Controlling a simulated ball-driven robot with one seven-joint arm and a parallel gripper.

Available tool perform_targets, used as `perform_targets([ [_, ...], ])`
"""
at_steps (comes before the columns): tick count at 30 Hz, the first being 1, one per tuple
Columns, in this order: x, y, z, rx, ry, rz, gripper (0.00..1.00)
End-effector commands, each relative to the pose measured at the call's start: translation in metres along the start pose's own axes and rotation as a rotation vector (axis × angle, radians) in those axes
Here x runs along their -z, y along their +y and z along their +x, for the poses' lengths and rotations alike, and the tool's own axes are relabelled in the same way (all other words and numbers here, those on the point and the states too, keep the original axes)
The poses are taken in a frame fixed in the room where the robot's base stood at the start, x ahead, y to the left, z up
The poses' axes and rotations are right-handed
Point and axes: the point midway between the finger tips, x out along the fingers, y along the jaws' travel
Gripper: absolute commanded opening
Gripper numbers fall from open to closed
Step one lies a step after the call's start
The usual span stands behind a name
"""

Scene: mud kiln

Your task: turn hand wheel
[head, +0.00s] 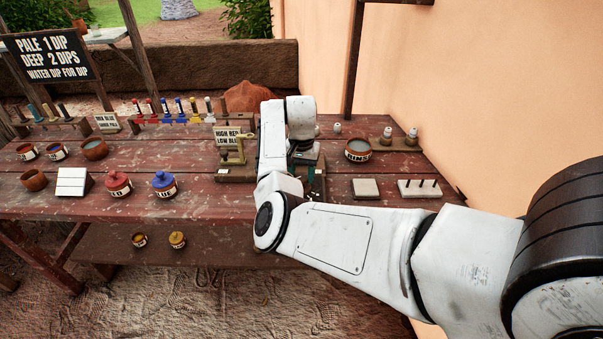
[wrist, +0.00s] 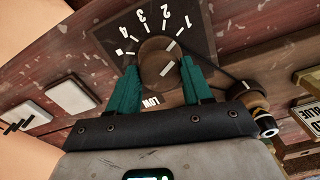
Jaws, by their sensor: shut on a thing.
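The round brown hand wheel (wrist: 158,52) sits on a dark dial plate (wrist: 112,30) in the wrist view. In the head view my gripper (head: 308,172) is at the table's middle, and my arm hides the wheel.
A sign and a brass-coloured device (head: 232,150) stand just left of my gripper. A labelled bowl (head: 358,150) and pale tiles (head: 366,188) are to its right. Red (head: 118,184) and blue (head: 164,185) lidded jars stand on the left. The peach wall (head: 500,100) borders the right.

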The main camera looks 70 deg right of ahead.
Motion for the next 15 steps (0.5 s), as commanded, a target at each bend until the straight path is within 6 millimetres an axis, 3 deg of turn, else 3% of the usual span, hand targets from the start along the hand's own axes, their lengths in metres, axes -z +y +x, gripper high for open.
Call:
perform_targets([
  [8, 0.0003, 0.0003, -0.0024, -0.002, 0.001, -0.047, 0.19],
  [15, 0.0003, 0.0009, -0.0043, -0.003, 0.0, -0.193, 0.19],
])
